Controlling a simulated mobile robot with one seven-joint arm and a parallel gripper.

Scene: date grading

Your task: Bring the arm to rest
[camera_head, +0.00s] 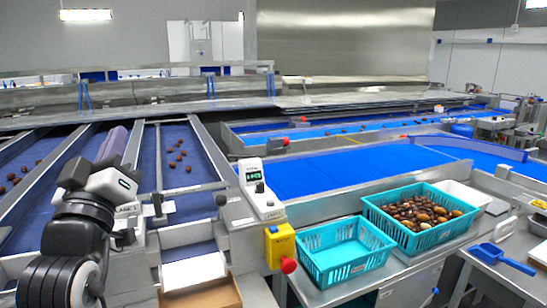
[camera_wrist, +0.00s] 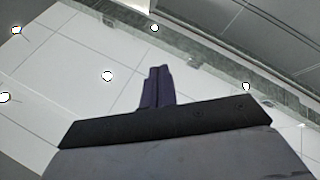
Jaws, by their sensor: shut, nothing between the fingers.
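My arm (camera_head: 80,240) rises folded at the lower left of the head view. My gripper (camera_head: 117,132) points up and away over the blue belts at the left, touching nothing that I can see. Its closed fingers also show in the wrist view (camera_wrist: 158,72), together and empty against a pale tiled ceiling with small round lights.
Blue belts (camera_head: 178,160) with scattered dates lie beyond my arm. An empty turquoise basket (camera_head: 345,268) and a turquoise crate (camera_head: 400,233) of dates stand on the right counter. A yellow box with a red button (camera_head: 279,245) is near the middle. A blue scoop (camera_head: 500,257) lies far right.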

